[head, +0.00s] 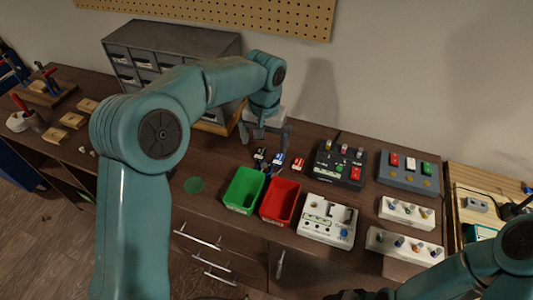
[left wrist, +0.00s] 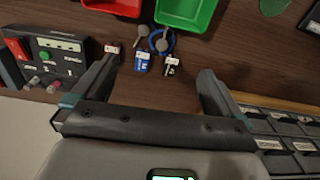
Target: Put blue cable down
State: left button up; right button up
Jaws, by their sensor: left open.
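A blue looped cable (left wrist: 163,41) lies on the brown bench in the left wrist view. Close by it are a blue-labelled piece (left wrist: 142,63) and a dark, white-labelled piece (left wrist: 171,66). The same small cluster (head: 268,160) shows in the head view behind the bins, where the cable is too small to tell apart. My left gripper (head: 265,130) is above the bench just behind the cluster. In the left wrist view the left gripper (left wrist: 158,68) is open, its fingers wide apart with nothing held. My right arm enters at lower right in the head view; its jaw state is unclear.
A green bin (head: 243,189) and a red bin (head: 279,201) stand in front of the cluster. A grey drawer cabinet (head: 160,40) is behind left. Bench left of the green bin is mostly clear.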

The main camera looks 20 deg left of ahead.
pick_arm(q)
jog(key=s+r+t+b, duration=0.1)
jog(key=s+t+b, duration=0.15)
jog(key=b, duration=0.65)
send_over(268, 171)
jog(key=s, duration=0.2)
jog(key=shift+t, duration=0.35)
jog(key=x, duration=0.2)
jog(key=s+x, duration=0.1)
jog(key=x, duration=0.4)
jog(key=shift+s+f, duration=0.3)
jog(key=shift+f, duration=0.55)
jog(key=x, duration=0.4)
jog(key=shift+w+f, duration=0.1)
jog(key=shift+f, duration=0.1)
jog(key=c, duration=1.1)
notch_tip(268, 171, up, 20)
jog(key=p, duration=0.2)
